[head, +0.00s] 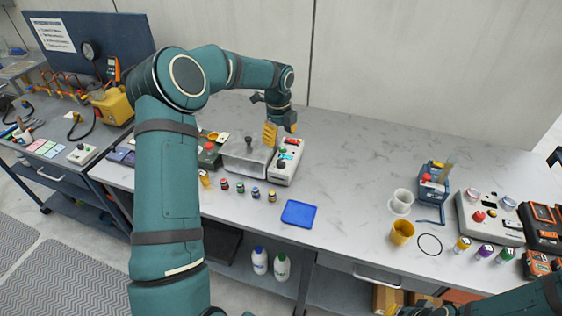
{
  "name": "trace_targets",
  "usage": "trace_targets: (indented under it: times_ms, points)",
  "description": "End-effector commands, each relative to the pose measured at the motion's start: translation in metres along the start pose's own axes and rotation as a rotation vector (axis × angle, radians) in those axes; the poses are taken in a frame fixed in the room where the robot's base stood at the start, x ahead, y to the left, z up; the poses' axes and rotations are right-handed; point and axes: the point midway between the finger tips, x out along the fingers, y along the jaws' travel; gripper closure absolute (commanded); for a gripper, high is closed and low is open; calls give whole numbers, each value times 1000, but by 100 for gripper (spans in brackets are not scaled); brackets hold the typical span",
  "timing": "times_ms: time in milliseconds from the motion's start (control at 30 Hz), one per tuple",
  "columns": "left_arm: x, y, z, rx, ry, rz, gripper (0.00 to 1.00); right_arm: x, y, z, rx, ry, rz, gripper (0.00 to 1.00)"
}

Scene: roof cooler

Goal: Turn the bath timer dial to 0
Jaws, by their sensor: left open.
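A white control box (284,176) stands on the bench beside a grey metal bath (243,158) with a dark knob on its lid. Its top carries a small blue display, a red part, a green part and a dark round knob (281,164). Which of these is the timer dial, and its setting, are too small to tell. My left gripper (280,130) is open, pointing down over the back end of this box, with its yellow fingers apart. Contact cannot be told. My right gripper (420,310) is partly visible at the bottom edge, away from the box.
Several small coloured-cap jars (240,187) stand in front of the bath. A blue tray (299,213) lies near the front edge. A white cup (401,201), yellow cup (402,233) and another control box (491,221) are at right. The bench middle is clear.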

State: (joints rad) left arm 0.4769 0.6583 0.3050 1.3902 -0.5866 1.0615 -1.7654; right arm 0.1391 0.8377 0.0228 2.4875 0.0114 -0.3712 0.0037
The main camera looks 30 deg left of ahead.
Motion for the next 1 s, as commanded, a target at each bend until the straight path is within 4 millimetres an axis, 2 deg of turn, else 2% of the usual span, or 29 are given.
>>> trace_targets:
  times_ms: [33,300,500,700,1000]
  points:
    - [12,1,0,0,2,5,37,1,0,0,0,0,0,100]
    - [65,1,-1,-1,3,4,37,4,1,0,0,0,1,100]
    - [98,1,-1,-3,2,3,37,5,2,1,0,0,2,100]
    - [116,1,0,-3,1,2,37,6,2,1,0,0,2,100]
    - [119,0,0,-3,0,1,37,6,2,1,0,0,2,100]
